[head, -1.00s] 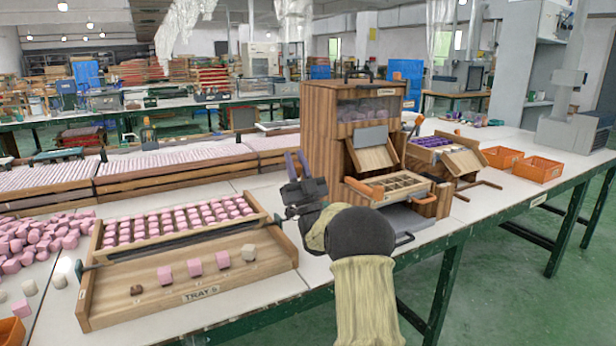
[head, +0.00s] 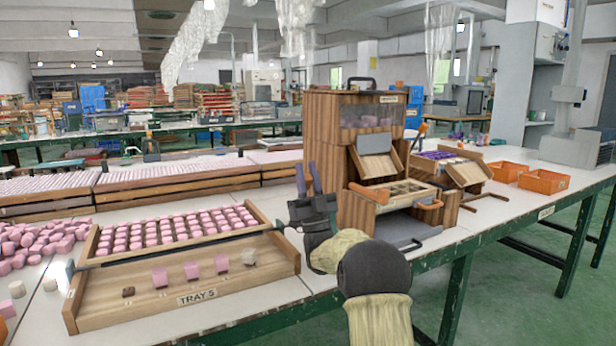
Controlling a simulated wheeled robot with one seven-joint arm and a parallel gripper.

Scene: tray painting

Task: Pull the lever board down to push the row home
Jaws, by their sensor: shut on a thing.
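A shallow wooden tray labelled TRAY 5 or S (head: 135,304) lies on the left of the bench, with rows of pink blocks (head: 185,227) behind a dark crossbar (head: 165,252). Several single blocks, such as a pink one (head: 192,270), stand on its front board. To the right stands a wooden machine (head: 330,130) with a sloping board (head: 376,165) and an orange-handled compartment frame (head: 368,193). My gripper (head: 308,166) points upward, between tray and machine in the picture. Its purple fingers are close together; what they hold cannot be made out. I cannot tell whether it touches the machine.
Orange bins (head: 542,181) and a second wooden unit (head: 462,170) stand on the bench to the right. Loose pink pieces (head: 45,240) lie at the left. Long racks of pink pieces (head: 130,185) run behind the tray.

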